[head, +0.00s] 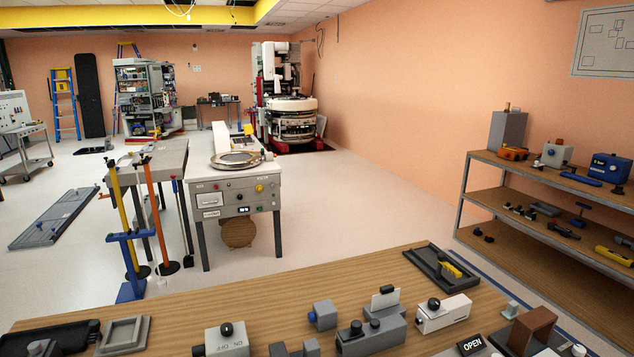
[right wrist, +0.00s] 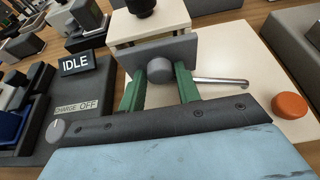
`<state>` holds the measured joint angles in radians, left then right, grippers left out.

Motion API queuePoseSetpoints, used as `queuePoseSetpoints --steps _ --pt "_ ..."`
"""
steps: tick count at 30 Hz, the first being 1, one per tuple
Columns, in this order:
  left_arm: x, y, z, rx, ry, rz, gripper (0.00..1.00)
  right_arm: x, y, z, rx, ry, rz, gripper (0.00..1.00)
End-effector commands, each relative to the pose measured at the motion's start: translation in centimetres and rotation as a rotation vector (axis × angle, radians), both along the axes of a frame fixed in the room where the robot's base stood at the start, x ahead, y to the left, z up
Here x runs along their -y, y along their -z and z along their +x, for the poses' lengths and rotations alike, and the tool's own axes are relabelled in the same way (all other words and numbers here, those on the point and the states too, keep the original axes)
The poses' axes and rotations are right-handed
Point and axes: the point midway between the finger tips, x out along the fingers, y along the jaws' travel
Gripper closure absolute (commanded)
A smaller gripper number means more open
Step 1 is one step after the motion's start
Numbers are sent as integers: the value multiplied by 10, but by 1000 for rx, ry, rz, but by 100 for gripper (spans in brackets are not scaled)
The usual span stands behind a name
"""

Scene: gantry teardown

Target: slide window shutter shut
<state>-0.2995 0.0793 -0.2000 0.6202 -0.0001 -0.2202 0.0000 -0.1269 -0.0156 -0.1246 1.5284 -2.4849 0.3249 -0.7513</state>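In the right wrist view a grey plate (right wrist: 182,51) with a round grey knob (right wrist: 157,72) stands against a cream box (right wrist: 205,14); it looks like the shutter, though I cannot be sure. My right gripper (right wrist: 161,82) has its two green fingers on either side of the knob, close against it, with no clear gap at the tips. The plate's lower edge is partly hidden behind the fingers. My left gripper is in neither view. In the head view I cannot clearly pick out the shutter.
An IDLE sign (right wrist: 76,64), a dial (right wrist: 57,131), an orange button (right wrist: 290,106) and a metal bar (right wrist: 220,82) lie around the gripper. The wooden bench (head: 250,297) carries several small fixtures and an OPEN sign (head: 471,345). A shelf rack (head: 490,190) stands at the right.

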Motion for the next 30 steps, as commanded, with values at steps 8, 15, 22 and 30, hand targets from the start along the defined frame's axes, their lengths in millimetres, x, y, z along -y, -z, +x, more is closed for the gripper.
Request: queuePoseSetpoints --steps 8,15,22,30 --pt "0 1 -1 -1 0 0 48 -5 -6 6 15 -3 9 90" --pt "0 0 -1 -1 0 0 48 -6 -8 6 16 -3 11 90" --pt "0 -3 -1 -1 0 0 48 -9 -8 5 18 -2 11 60" --pt "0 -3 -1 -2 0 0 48 -10 -9 5 20 -3 11 45"
